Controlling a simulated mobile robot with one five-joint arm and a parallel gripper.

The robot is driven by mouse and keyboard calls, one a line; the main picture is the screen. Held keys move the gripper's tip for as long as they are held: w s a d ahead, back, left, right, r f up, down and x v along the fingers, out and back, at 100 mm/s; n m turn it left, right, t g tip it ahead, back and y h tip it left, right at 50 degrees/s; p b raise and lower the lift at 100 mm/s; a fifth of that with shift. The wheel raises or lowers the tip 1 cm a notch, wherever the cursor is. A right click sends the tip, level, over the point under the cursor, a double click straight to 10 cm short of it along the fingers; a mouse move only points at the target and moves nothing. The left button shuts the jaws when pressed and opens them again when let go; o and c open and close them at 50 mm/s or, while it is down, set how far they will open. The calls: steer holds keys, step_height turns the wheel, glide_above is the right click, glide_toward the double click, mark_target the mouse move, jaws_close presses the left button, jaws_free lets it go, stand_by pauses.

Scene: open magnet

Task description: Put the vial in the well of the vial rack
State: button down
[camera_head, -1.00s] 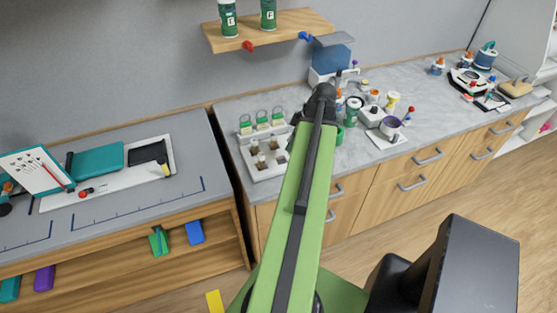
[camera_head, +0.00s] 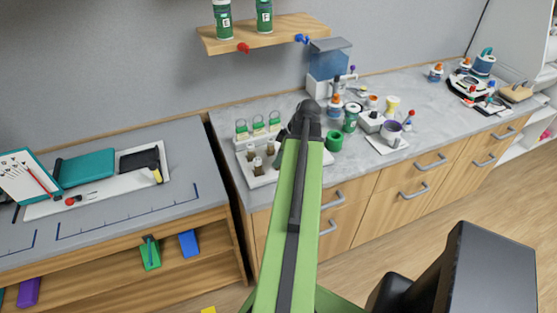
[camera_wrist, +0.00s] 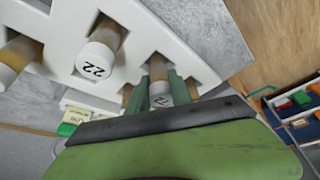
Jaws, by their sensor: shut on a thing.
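The vial rack (camera_head: 262,181) is white and stands on the grey counter, left of my arm's end in the head view. It also fills the upper part of the wrist view (camera_wrist: 155,35). Brown vials with pale caps (camera_head: 257,163) stand in it; one cap (camera_wrist: 98,62) reads 22. My gripper (camera_wrist: 160,92) is shut on a vial (camera_wrist: 158,70) with a white numbered cap, at the rack's edge in the wrist view. Its far end is hidden, and I cannot tell whether it is in a well. My arm hides the gripper in the head view.
Green-topped holders (camera_head: 258,125) stand behind the rack. A green cup (camera_head: 334,140) and a green-white bottle (camera_head: 351,117) stand to its right. A wooden shelf (camera_head: 270,35) hangs above. A lower grey table (camera_head: 185,155) is at left, past a gap.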

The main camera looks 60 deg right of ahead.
steer(key=c, duration=1.2)
jaws_free()
steer(key=shift+f, duration=0.1)
steer(key=shift+o, duration=0.2)
steer(key=shift+r+p, duration=0.5)
steer(key=p+v, duration=1)
steer(key=v, duration=0.1)
steer(key=shift+s, duration=0.2)
steer(key=shift+r, duration=0.15)
